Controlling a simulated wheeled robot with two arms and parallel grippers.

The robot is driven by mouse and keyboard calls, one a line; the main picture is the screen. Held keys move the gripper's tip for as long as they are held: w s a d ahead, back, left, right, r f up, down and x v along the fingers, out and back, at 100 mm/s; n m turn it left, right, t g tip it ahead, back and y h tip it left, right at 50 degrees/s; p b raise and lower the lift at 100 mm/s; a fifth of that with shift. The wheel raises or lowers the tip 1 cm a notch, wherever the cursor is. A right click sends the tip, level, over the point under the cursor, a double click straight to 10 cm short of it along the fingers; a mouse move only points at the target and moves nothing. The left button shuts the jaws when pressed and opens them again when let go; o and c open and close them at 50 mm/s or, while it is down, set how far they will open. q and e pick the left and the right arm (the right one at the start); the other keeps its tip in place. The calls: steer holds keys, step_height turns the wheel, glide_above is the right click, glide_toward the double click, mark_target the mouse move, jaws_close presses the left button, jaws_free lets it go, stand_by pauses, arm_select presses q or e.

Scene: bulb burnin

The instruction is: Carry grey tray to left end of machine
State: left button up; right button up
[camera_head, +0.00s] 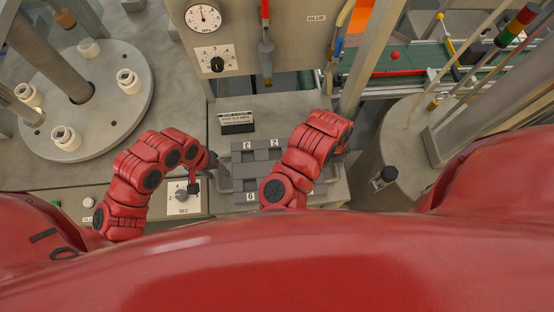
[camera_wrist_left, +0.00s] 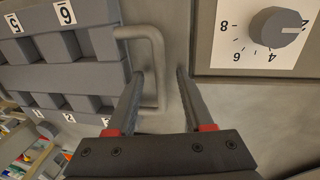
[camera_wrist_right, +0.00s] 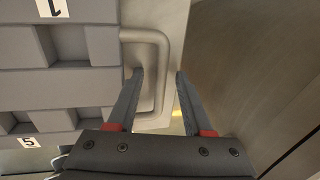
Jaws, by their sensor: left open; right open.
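The grey tray (camera_head: 262,156) has numbered compartments and sits on the machine's front ledge between my two arms, partly hidden by my right arm. My left gripper (camera_wrist_left: 160,73) is open at the tray's left handle (camera_wrist_left: 156,62); the handle's bar lies between the fingers, with a gap to the right finger. My right gripper (camera_wrist_right: 159,73) is open at the tray's right handle (camera_wrist_right: 164,62), with that bar between its fingers. In the head view the left gripper (camera_head: 212,163) shows beside the tray's left side; the right fingers are hidden by the arm.
A dial with a knob (camera_head: 182,197) is close to my left gripper. A black label block (camera_head: 237,127) stands behind the tray. A round plate with white sockets (camera_head: 110,97) is at the left. A grey post base (camera_head: 395,150) and a green conveyor (camera_head: 410,58) are at the right.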

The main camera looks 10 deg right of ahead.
arm_select(q)
steer(key=shift+c, duration=0.2)
arm_select(e)
steer(key=shift+c, duration=0.2)
arm_select(q)
jaws_close()
arm_select(e)
jaws_close()
stand_by(0.8)
